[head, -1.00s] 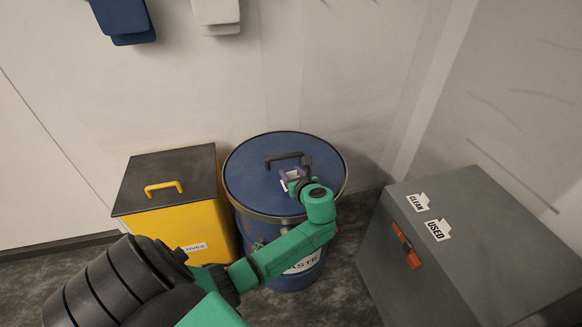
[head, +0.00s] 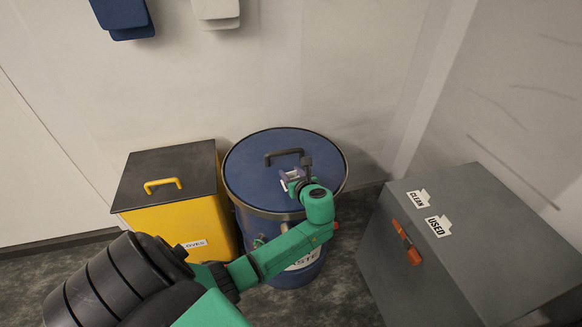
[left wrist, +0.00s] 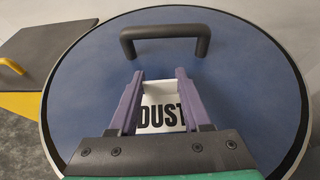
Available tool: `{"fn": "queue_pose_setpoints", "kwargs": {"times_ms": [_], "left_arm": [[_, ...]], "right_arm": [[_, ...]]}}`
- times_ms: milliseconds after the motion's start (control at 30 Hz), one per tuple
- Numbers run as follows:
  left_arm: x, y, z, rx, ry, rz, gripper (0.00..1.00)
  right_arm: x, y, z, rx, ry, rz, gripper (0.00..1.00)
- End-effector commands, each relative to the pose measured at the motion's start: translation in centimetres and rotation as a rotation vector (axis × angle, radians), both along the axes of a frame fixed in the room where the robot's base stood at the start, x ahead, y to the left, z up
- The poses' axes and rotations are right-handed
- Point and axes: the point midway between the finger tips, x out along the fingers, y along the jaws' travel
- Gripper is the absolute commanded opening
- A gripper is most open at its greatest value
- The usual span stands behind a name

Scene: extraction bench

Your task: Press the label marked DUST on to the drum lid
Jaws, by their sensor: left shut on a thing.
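The blue drum (head: 240,170) stands by the wall with a dark curved handle (head: 285,154) on its round lid. My left gripper (head: 292,178) is over the lid, on the near side of the handle. In the left wrist view my left gripper (left wrist: 160,76) has its two purple fingers on either side of the white label (left wrist: 162,112) marked DUST, shut on it. The lid (left wrist: 85,85) shows all around, with the handle (left wrist: 165,32) just beyond the fingertips. I cannot tell whether the label touches the lid. My right gripper is not in view.
A yellow bin (head: 175,222) with a dark lid stands left of the drum. A grey cabinet (head: 490,240) with CLEAN and USED labels and an orange handle (head: 406,243) stands to the right. The drum front has a partly hidden label (head: 303,264).

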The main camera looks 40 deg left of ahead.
Motion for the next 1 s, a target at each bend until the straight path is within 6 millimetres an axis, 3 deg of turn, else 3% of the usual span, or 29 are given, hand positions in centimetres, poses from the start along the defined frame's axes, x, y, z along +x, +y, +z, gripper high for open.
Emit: {"fn": "queue_pose_setpoints", "kwargs": {"times_ms": [1000], "left_arm": [[-0.02, -0.02, -1.09, -0.001, 0.002, 0.000, 0.00]], "right_arm": [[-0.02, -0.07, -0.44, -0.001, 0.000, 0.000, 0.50]]}}
